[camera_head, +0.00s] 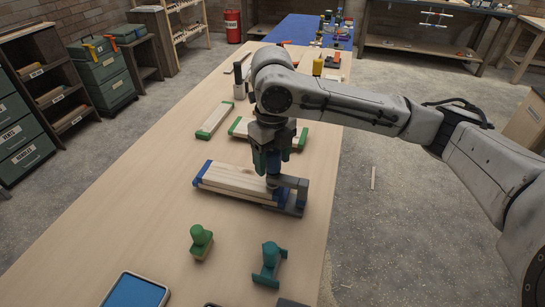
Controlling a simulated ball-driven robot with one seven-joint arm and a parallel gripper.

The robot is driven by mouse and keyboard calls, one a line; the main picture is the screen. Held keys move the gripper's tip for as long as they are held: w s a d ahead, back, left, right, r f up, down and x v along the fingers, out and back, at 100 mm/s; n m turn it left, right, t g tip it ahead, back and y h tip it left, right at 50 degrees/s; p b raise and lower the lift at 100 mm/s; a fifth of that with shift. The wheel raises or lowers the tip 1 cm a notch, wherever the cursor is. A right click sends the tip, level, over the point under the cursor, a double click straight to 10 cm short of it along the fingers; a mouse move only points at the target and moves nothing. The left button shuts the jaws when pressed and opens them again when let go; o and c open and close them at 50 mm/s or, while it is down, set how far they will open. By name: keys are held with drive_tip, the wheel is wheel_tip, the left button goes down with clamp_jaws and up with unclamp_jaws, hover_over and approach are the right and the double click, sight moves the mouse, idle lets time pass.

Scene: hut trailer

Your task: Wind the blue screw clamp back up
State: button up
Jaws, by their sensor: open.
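The blue screw clamp (299,191) stands at the right end of a stack of pale boards with blue ends (238,181) on the long wooden bench. Its dark grey frame reaches around the boards' edge. A blue upright part, seemingly its screw handle (273,163), shows above the boards. My gripper (274,160) points straight down over the clamp, with its green-tipped fingers around or just beside the handle. It is open. The handle is partly hidden by the fingers, and I cannot tell whether they touch it.
A green stamp-like block (201,241) and a teal one (269,264) stand on the near bench, by a blue pad (135,291). Green-ended boards (215,121) lie farther back. Bottles (318,66) and tools stand towards the far end. The bench's left side is clear.

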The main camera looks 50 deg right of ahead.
sight(272, 150)
wheel_tip(272, 150, up, 11)
drive_tip(key=shift+f, duration=0.1)
idle(0.5)
idle(0.4)
